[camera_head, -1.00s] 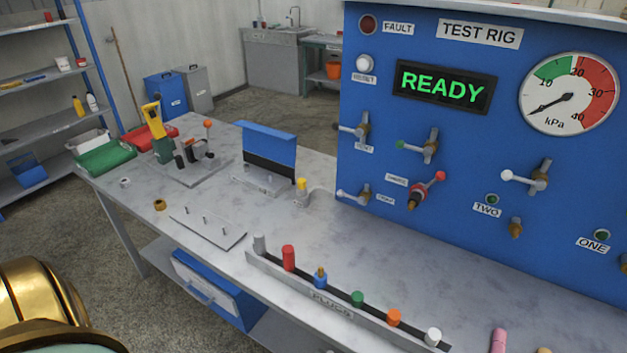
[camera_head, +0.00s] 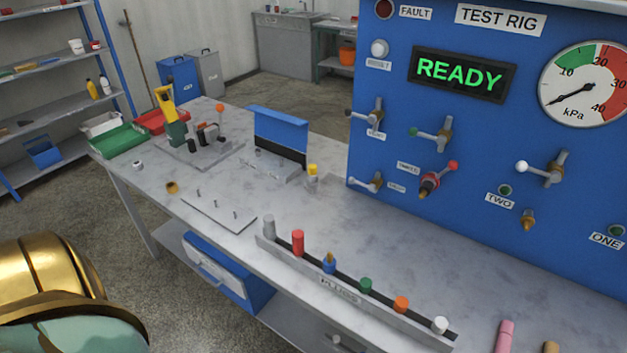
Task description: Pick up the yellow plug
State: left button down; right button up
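A small yellow-topped piece (camera_head: 312,169), which looks like the yellow plug, stands upright on the bench near the left edge of the blue test panel. Its lower part is pale grey. It is apart from the plug rack (camera_head: 345,292), whose row holds grey, red, blue, green, orange and white plugs. The blue plug (camera_head: 329,263) in that row has a yellowish tip. Neither of my grippers is in view. Only a gold and teal rounded part, apparently of my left arm, shows at the lower left.
The blue test rig panel (camera_head: 400,110) with valves and a READY display rises at the right. A blue-topped fixture (camera_head: 281,136) stands behind and left of the yellow piece. A plate with pins (camera_head: 215,216) lies front left. Bench between rack and panel is clear.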

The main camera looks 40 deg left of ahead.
aim_at(312, 167)
jog(key=j+z, duration=0.1)
jog(key=j, duration=0.6)
jog(key=k+j+z, duration=0.15)
jog(key=j, duration=0.5)
